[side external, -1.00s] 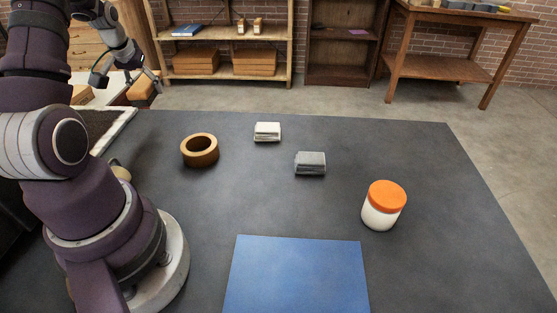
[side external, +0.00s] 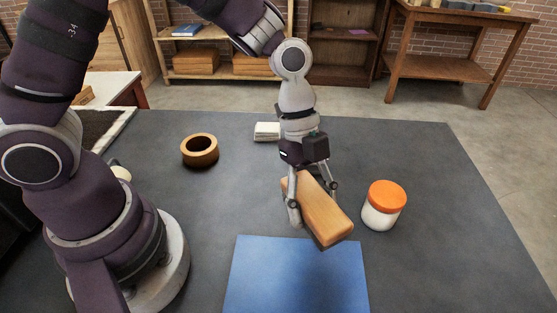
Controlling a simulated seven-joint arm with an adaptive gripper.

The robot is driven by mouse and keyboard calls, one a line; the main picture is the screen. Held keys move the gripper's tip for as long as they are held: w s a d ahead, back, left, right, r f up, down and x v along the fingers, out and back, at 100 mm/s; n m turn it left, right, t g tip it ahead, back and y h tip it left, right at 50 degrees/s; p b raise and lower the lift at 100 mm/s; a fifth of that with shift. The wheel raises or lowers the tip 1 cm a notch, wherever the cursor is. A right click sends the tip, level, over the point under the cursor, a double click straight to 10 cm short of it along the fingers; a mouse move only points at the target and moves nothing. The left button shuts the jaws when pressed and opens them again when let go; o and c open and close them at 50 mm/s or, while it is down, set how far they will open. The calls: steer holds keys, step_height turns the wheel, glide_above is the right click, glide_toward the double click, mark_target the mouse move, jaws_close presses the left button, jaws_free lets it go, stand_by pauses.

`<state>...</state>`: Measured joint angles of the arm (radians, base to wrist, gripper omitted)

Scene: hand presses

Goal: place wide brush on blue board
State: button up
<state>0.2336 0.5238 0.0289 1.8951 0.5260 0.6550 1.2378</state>
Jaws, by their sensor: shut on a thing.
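The wide brush (side external: 322,211) shows as a long tan wooden block; no bristles are visible. My gripper (side external: 313,204) is shut on it, one finger on each side, and holds it tilted above the dark table. Its near end is close to the far right part of the blue board (side external: 290,277) in the picture. The blue board lies flat and bare at the front of the table, its front edge cut off by the frame.
A white jar with an orange lid (side external: 384,206) stands right of the brush. A brown ring (side external: 199,151) lies at the left, and a whitish block (side external: 266,131) sits behind my gripper. A grey block is hidden behind my gripper. The table's right side is clear.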

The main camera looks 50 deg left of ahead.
mark_target(297, 306)
steer(key=s+d+m+g+y, duration=0.1)
steer(key=s+d+m+g, duration=0.1)
steer(key=s+d+m, duration=0.4)
steer(key=shift+m, duration=0.3)
steer(key=f, duration=0.2)
steer(key=s+f, duration=0.1)
steer(key=f, duration=0.4)
steer(key=shift+s+a+f, duration=0.15)
steer(key=shift+s+f, duration=0.1)
steer(key=shift+f, duration=0.1)
steer(key=shift+f, duration=0.15)
steer(key=o, duration=1.2)
